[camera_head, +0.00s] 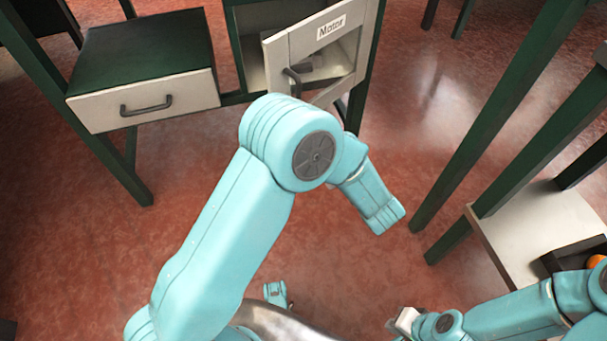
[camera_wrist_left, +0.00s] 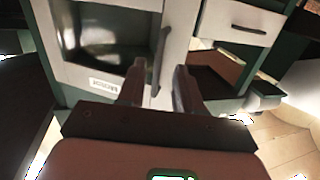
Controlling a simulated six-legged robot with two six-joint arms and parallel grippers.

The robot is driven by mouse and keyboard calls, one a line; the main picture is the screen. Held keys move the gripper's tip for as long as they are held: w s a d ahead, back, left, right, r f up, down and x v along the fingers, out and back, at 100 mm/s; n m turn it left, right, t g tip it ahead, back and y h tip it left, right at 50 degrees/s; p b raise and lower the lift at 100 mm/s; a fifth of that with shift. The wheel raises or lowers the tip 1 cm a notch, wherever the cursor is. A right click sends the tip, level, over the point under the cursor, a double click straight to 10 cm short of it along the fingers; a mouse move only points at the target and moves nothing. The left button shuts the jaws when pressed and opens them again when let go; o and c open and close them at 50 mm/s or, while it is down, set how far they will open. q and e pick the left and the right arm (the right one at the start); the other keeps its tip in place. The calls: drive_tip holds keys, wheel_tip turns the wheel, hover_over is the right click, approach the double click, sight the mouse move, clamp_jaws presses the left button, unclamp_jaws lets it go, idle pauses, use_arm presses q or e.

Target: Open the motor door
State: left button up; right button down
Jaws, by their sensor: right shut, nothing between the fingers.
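The motor door (camera_head: 273,54), a white panel with a "Motor" label and a window, stands ajar on the green cabinet. Its left edge is out from the frame, with a gap beside it. Its dark handle (camera_head: 292,82) is near that edge. In the left wrist view the door (camera_wrist_left: 75,74) is upside down, and the handle (camera_wrist_left: 161,58) appears between the two separated fingers of my left gripper (camera_wrist_left: 160,82), with gaps on both sides. My right gripper (camera_head: 403,321) is shut and empty, low and far from the door.
A closed white drawer (camera_head: 190,92) with a dark handle sits left of the door. Green table legs (camera_head: 500,110) stand at the right. A white shelf (camera_head: 530,225) there bears a dark tray (camera_head: 555,262) with an orange (camera_head: 596,261). The red floor is clear in front.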

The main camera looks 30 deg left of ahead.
use_arm(q)
drive_tip(key=s+a+f+m+h, duration=0.1)
drive_tip(key=a+f+m+h, duration=0.3)
drive_tip(key=f+h, duration=0.4)
drive_tip(key=shift+a+f, duration=0.15)
drive_tip(key=shift+f, duration=3.3)
